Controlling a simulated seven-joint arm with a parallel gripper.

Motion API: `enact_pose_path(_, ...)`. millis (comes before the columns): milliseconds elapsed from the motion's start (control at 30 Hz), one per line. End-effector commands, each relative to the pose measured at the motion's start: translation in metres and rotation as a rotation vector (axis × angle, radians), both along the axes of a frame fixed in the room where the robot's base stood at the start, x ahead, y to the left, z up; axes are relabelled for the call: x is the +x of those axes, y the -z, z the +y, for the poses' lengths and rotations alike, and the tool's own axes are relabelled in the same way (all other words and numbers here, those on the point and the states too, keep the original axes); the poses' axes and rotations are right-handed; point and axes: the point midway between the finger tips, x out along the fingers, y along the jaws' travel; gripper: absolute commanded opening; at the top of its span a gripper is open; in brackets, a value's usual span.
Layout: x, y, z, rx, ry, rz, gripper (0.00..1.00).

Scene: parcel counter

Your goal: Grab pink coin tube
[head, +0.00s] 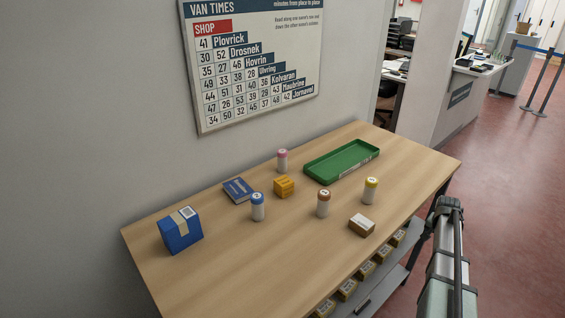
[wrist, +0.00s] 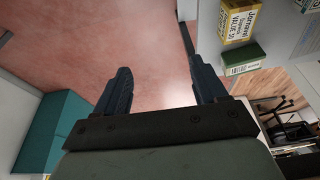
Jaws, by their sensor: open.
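The pink coin tube (head: 282,160) stands upright on the wooden counter (head: 190,285), toward the back near the wall, in the head view. It has a white body and a pink top. In the wrist view, my gripper (wrist: 160,85) is open and empty, its two dark fingers apart over the reddish floor. In the head view, my arm is off the counter's right front side, well away from the tube. The gripper's fingertips are not clear there. The pink tube is not in the wrist view.
A blue-topped tube (head: 257,206), a brown-topped tube (head: 323,203) and a yellow-topped tube (head: 370,191) stand nearby. An orange block (head: 284,187), a blue booklet (head: 238,191), a green tray (head: 318,173), a blue box (head: 180,230) and a small brown box (head: 361,225) also lie there.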

Motion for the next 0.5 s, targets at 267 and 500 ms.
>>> enact_pose_path(267, 0.036, -0.103, -0.076, -0.068, 0.102, -0.130, 0.71)
enact_pose_path(500, 0.071, -0.179, -0.079, -0.151, 0.028, -0.192, 0.71)
